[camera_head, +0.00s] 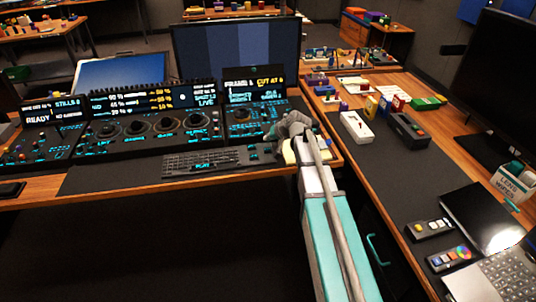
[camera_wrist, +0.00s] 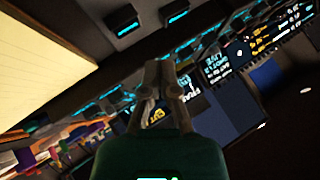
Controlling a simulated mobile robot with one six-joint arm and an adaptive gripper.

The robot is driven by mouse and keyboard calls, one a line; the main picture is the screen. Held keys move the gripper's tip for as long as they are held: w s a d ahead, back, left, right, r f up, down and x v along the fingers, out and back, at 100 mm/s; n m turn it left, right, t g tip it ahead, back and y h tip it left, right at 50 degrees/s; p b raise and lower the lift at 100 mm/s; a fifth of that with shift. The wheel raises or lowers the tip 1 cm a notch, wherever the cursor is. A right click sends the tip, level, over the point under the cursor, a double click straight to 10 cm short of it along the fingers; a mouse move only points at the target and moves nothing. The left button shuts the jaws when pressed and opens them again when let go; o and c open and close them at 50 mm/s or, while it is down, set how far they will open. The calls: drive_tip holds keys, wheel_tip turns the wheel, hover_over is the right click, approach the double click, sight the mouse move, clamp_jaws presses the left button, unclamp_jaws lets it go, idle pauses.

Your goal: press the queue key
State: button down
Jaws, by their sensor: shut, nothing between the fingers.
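The trackball panel (camera_head: 160,140) runs along the desk in the head view, with dark controls and cyan-lit labels. Small black keys (camera_head: 254,152) with cyan marks sit right of the keyboard. Two black keys (camera_wrist: 122,20) with cyan strips show large at the top of the wrist view. I cannot read a queue label on any key, so I cannot tell which is the queue key. My gripper (camera_head: 275,136) is over the panel's right end, close to these keys. In the wrist view my gripper (camera_wrist: 160,66) is shut and empty; contact with a key cannot be seen.
A black keyboard (camera_head: 203,161) lies at the panel's front edge. A monitor (camera_head: 235,50) and lit screens stand behind. A pale pad (camera_head: 289,152) is beside my gripper, partly hidden by my arm. The right-hand desk (camera_head: 385,180) holds boxes, remotes and a laptop.

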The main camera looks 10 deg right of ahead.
sight(265, 148)
drive_tip(key=shift+f+b, duration=0.95)
drive_tip(key=shift+f, duration=0.35)
drive_tip(key=shift+f+b, duration=0.95)
idle(1.8)
drive_tip(key=shift+r, duration=0.2)
drive_tip(key=shift+r+p, duration=0.8)
drive_tip(key=shift+p, duration=0.2)
drive_tip(key=shift+r, duration=0.1)
drive_tip(key=shift+r+p, duration=2.4)
drive_tip(key=shift+p, duration=0.1)
drive_tip(key=s+r+g+h+p, duration=0.1)
drive_tip(key=s+r+g+p, duration=0.1)
drive_tip(key=s, duration=0.7)
drive_tip(key=s+r+n+g+h+p, duration=0.1)
drive_tip(key=s+p, duration=0.4)
drive_tip(key=s, duration=0.5)
drive_tip(key=s+r+g+h+p, duration=0.2)
drive_tip(key=s+g+h+p, duration=0.1)
drive_tip(key=s, duration=0.6)
drive_tip(key=shift+s+r+n+g+p, duration=0.35)
drive_tip(key=shift+n+g+p, duration=0.05)
drive_tip(key=shift+g+p, duration=0.3)
